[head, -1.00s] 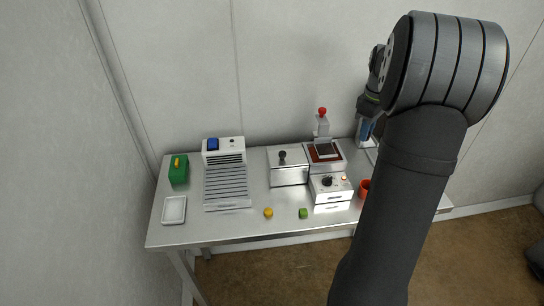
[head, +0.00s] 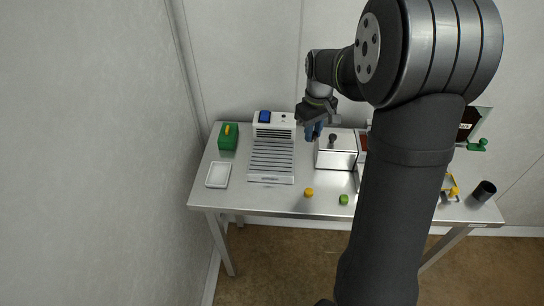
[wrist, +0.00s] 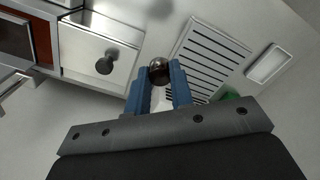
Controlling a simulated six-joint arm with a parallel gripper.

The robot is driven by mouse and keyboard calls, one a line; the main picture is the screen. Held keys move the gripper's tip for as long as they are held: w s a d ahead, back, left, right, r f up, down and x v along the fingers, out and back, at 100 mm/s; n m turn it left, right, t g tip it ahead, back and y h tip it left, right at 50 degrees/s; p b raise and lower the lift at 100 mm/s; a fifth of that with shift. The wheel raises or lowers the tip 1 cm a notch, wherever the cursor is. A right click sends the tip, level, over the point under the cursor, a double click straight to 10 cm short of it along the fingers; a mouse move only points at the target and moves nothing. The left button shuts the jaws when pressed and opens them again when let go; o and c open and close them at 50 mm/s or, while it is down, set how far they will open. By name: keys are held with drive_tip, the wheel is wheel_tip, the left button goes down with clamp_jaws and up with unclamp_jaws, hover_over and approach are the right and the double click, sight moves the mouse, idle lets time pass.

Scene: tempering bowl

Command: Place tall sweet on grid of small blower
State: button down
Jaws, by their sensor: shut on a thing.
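My gripper (head: 313,134) is shut on a glossy dark brown sweet (wrist: 159,70), which shows between the blue fingertips in the wrist view. Its full height is hidden by the viewing angle. The small blower (head: 274,122) is a white unit with a blue switch, and its slatted grid (head: 271,160) extends in front of it. The grid also shows in the wrist view (wrist: 207,62), beyond and right of the fingertips. In the head view my gripper is above the table, to the right of the grid. No sweet shows on the grid.
A metal box with a black knob (head: 335,152) stands right of the grid. A green block (head: 228,137) and a white tray (head: 218,175) are on its left. A yellow piece (head: 308,192) and a green piece (head: 343,199) lie near the front edge.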

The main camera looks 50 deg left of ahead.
hover_over(272, 157)
wheel_tip(272, 157, down, 7)
drive_tip(key=shift+a+f, duration=0.1)
drive_tip(key=shift+f, duration=2)
drive_tip(key=c, duration=1.3)
unclamp_jaws()
drive_tip(key=shift+f, duration=0.15)
wheel_tip(272, 157, up, 12)
drive_tip(key=shift+r, duration=0.2)
